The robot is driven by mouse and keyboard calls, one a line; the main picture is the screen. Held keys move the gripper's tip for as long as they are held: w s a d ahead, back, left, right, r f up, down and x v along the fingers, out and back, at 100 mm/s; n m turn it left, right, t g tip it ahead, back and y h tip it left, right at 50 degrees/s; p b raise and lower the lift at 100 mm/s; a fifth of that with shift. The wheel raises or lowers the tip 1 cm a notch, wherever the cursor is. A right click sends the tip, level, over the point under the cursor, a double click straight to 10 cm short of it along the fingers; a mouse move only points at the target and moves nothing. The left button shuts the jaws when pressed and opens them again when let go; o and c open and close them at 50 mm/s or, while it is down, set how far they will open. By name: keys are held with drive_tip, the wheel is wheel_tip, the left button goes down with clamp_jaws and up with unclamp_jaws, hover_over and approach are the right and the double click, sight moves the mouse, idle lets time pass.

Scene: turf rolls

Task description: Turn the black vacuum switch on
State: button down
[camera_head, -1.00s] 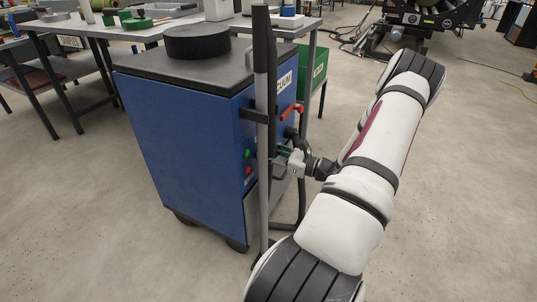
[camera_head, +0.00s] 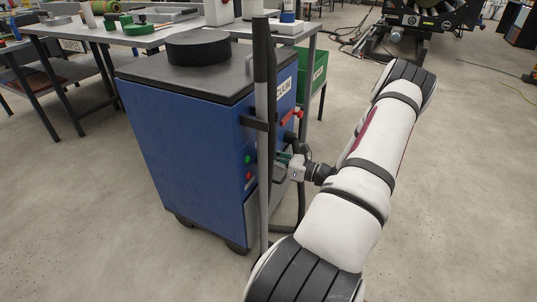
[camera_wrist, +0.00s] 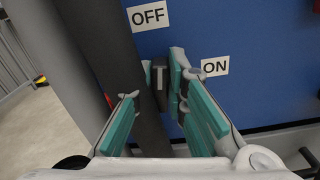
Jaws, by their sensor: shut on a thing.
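The black vacuum switch (camera_wrist: 159,84) is a small black knob with a white line on it, on the blue panel in the wrist view. The line runs roughly up and down in the picture, toward the OFF label (camera_wrist: 148,15). The ON label (camera_wrist: 215,66) is to its right. My gripper (camera_wrist: 162,76) has its teal-padded fingers on either side of the switch, shut on it. In the head view my gripper (camera_head: 284,170) is at the right side of the blue vacuum cabinet (camera_head: 190,150). The switch is hidden there.
A grey pole with a black grip (camera_head: 261,80) stands close in front of the cabinet. A red lever (camera_head: 291,117) is above my gripper. A workbench (camera_head: 100,36) stands behind.

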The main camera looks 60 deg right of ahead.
drive_tip(key=shift+d+f+m+p, duration=0.25)
drive_tip(key=shift+m+p, duration=0.95)
drive_tip(key=shift+m, duration=1.4)
drive_tip(key=shift+d+f+m+p, duration=0.15)
drive_tip(key=shift+m+p, duration=1.1)
drive_tip(key=shift+m, duration=1.35)
drive_tip(key=shift+d+f+m+p, duration=0.25)
drive_tip(key=shift+m+p, duration=0.95)
drive_tip(key=shift+m, duration=1.4)
drive_tip(key=shift+a+f+m, duration=0.1)
drive_tip(key=shift+m, duration=0.2)
drive_tip(key=c, duration=1.6)
unclamp_jaws()
drive_tip(key=s, duration=1.2)
drive_tip(key=shift+d, duration=0.45)
